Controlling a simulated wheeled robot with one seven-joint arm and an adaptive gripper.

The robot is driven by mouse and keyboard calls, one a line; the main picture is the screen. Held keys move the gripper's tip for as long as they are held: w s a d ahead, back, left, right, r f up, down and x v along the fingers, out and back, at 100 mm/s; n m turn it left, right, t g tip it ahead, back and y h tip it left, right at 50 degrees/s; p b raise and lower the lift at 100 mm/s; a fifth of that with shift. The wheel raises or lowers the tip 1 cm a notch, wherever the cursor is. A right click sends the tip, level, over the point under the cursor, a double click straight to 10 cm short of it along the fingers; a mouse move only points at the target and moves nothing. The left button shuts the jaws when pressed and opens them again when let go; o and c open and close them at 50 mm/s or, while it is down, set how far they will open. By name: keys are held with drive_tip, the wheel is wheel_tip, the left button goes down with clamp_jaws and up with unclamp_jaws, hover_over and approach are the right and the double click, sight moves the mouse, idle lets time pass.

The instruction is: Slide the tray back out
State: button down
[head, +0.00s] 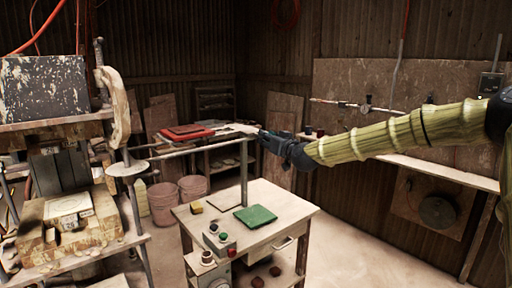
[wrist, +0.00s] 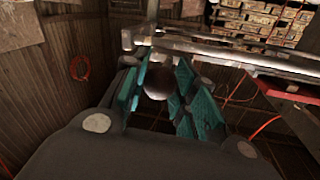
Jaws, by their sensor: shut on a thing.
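My gripper (head: 268,139) is at the right end of a long pale bar (head: 195,148), near the top of a thin upright post (head: 244,175). In the wrist view its teal fingers (wrist: 158,92) are closed around a grey round knob (wrist: 157,84). The bar runs left toward the press (head: 50,130). A tan tray-like block (head: 95,232) with a pale square piece (head: 68,204) on it sits low in the press, below the speckled dark plate (head: 45,88). My gripper is well to the right of this block. I cannot tell how the bar joins the press.
A small table (head: 285,222) stands below my gripper, with a green square (head: 255,216), a yellow block (head: 197,207) and a button box (head: 219,240). Pinkish buckets (head: 193,189) stand behind. A red flat thing (head: 187,132) lies on a rear shelf. Floor at the right is clear.

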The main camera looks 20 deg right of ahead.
drive_tip(key=shift+w+d+f, duration=0.25)
drive_tip(key=shift+d+f, duration=0.15)
drive_tip(key=shift+d, duration=0.35)
drive_tip(key=c, duration=1.5)
unclamp_jaws()
drive_tip(key=o, duration=0.4)
drive_tip(key=shift+d, duration=0.2)
drive_tip(key=shift+s+a+r, duration=0.1)
drive_tip(key=shift+a+r, duration=0.05)
drive_tip(key=shift+r, duration=0.1)
drive_tip(key=s+d, duration=0.2)
drive_tip(key=s, duration=0.9)
drive_tip(key=shift+s+d+f, duration=0.2)
drive_tip(key=shift+s, duration=0.05)
